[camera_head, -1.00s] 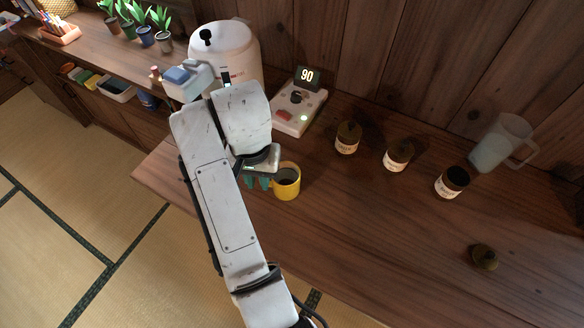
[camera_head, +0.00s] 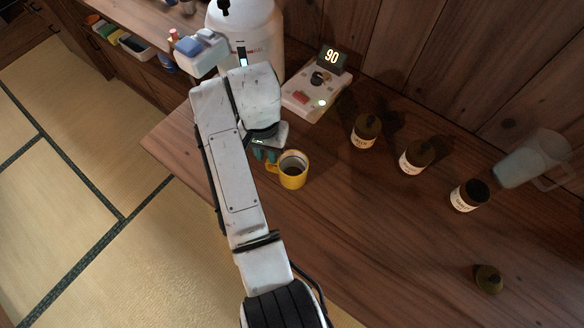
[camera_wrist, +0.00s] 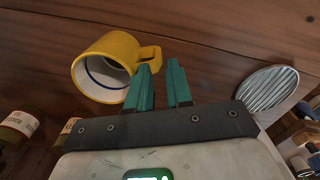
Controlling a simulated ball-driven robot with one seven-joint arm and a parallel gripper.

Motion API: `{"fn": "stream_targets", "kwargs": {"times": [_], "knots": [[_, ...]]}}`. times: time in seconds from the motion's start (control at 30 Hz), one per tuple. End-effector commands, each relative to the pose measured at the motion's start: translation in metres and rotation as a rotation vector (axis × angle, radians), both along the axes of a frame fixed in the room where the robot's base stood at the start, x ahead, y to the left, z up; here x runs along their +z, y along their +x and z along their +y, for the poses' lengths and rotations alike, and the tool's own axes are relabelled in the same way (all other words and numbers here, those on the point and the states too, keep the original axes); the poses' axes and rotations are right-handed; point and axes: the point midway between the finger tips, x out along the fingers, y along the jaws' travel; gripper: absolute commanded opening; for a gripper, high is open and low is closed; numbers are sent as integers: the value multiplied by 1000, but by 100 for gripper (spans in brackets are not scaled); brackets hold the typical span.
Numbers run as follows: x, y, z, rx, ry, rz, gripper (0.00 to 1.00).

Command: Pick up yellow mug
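The yellow mug (camera_head: 292,174) stands upright on the wooden counter, its handle toward the left and my gripper. Its inside looks pale near the rim and dark lower down. In the wrist view the mug (camera_wrist: 103,50) is at the upper left, with its handle close to my fingertips. My gripper (camera_wrist: 159,66) has two teal fingers with a gap between them. The handle's end shows at this gap, by the left finger; I cannot tell whether they touch. In the head view my gripper (camera_head: 264,155) is just left of the mug, partly hidden by my arm.
A white scale-like device (camera_head: 310,95) with a display reading 90 and a large white canister (camera_head: 262,40) stand behind. Several jars, one a dark-topped jar (camera_head: 365,132), and a translucent pitcher (camera_head: 530,160) are to the right. A small dark lid (camera_head: 488,278) lies front right.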

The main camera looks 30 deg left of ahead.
Motion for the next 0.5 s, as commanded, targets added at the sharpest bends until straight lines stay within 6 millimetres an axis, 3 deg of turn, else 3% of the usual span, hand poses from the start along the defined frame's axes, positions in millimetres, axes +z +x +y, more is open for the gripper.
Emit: {"fn": "stream_targets", "kwargs": {"times": [0.3, 0.5], "knots": [[-42, -3, -2, 0, -3, 1, 20], [-47, -3, -1, 0, 0, 0, 20]]}}
